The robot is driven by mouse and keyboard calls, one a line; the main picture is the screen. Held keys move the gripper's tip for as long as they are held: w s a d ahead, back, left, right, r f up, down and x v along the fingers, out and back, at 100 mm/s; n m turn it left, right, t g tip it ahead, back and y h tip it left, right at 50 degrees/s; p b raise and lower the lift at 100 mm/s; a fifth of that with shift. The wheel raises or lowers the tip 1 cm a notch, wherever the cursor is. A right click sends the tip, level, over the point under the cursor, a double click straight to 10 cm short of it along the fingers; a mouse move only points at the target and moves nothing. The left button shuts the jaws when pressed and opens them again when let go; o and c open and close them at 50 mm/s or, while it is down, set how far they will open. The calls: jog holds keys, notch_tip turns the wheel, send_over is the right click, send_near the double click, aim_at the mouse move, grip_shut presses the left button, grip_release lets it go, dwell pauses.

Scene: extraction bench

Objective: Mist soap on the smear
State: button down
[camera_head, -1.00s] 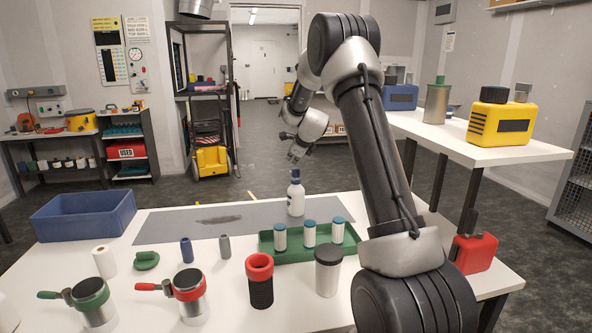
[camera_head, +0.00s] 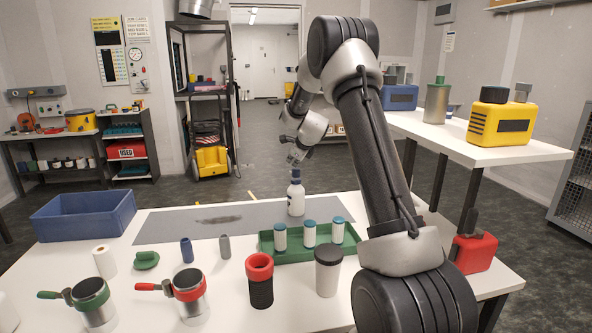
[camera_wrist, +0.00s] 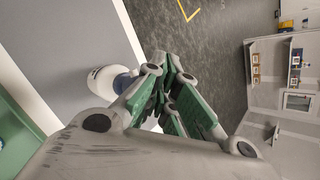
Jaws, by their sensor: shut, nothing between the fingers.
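A white spray bottle (camera_head: 296,197) with a dark blue top stands upright at the right end of the grey mat (camera_head: 160,228). A dark smear (camera_head: 218,219) lies on the mat to the left of the bottle. My gripper (camera_head: 295,160) is just above the bottle's top, shut and empty. In the wrist view my gripper (camera_wrist: 168,88) has its green-padded fingers together, and the white bottle (camera_wrist: 106,80) shows just beside them, partly hidden behind the gripper. Whether the fingertips touch the bottle's top cannot be told.
A green tray (camera_head: 270,245) with several teal-capped white jars stands in front of the bottle. A blue bin (camera_head: 70,222) is at the left. Portafilter-like cups (camera_head: 186,288), a red-topped grinder-like cylinder (camera_head: 260,280) and a black-lidded cup (camera_head: 328,272) line the front.

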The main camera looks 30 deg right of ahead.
aim_at(293, 169)
jog(key=shift+f, duration=0.45)
dwell(0.4)
jog(key=shift+r, duration=1)
notch_tip(293, 169, up, 6)
dwell(2.0)
jog(key=shift+f, duration=3)
